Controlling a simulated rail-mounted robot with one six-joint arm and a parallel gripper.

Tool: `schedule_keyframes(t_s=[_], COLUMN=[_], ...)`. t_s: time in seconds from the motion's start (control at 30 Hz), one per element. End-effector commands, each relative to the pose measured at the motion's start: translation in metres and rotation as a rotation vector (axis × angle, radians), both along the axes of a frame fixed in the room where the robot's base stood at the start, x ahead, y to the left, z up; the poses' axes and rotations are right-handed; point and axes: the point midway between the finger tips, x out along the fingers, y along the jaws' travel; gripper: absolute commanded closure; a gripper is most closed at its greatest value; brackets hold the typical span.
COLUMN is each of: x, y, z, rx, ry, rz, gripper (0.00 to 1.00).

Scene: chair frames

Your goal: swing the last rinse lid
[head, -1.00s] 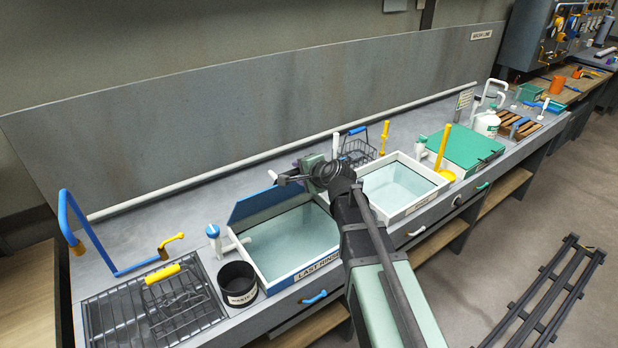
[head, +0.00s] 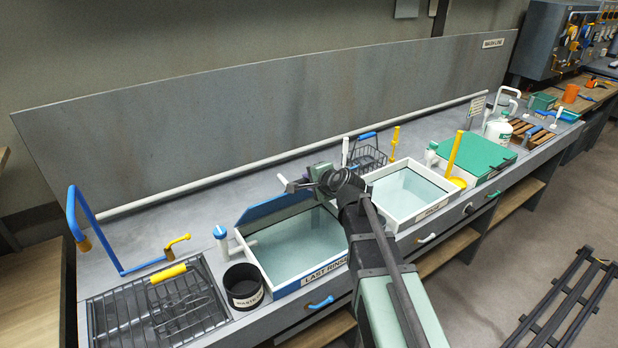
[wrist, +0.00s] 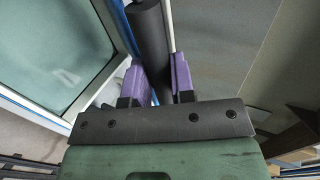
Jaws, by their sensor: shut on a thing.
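The last rinse basin (head: 325,279) is a white-rimmed tank of pale water, with its name on the front. Its blue-edged lid (head: 272,208) stands raised along the back rim, tilted. My gripper (head: 296,183) is over the basin's back right corner, at the lid's upper edge. In the wrist view my purple fingers (wrist: 157,76) are shut on a dark round bar (wrist: 150,35), which appears to be the lid's handle. A blue strip and glassy pale surface (wrist: 55,45) lie left of the bar. My arm hides the basin's right side.
A second open basin (head: 408,192) is right of my arm, then a green-lidded one (head: 475,152). A black waste pot (head: 243,286) and a wire rack (head: 110,318) stand left. A wire basket (head: 366,158) is behind. A grey backboard (head: 200,130) closes the rear.

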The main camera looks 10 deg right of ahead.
Motion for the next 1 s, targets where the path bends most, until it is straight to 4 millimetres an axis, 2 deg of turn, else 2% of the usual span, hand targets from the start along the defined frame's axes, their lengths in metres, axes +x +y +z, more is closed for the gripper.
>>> schedule_keyframes(t_s=[0.03, 0.5, 0.83, 1.0], x=[-0.005, -0.040, -0.042, -0.047], y=[-0.001, -0.015, -0.017, -0.019], z=[-0.010, -0.043, -0.042, -0.053], rx=[-0.001, -0.001, -0.001, 0.000], ry=[0.002, 0.002, 0.001, 0.001], rz=[0.001, 0.002, 0.001, 0.001], gripper=[0.98, 0.98, 0.97, 0.98])
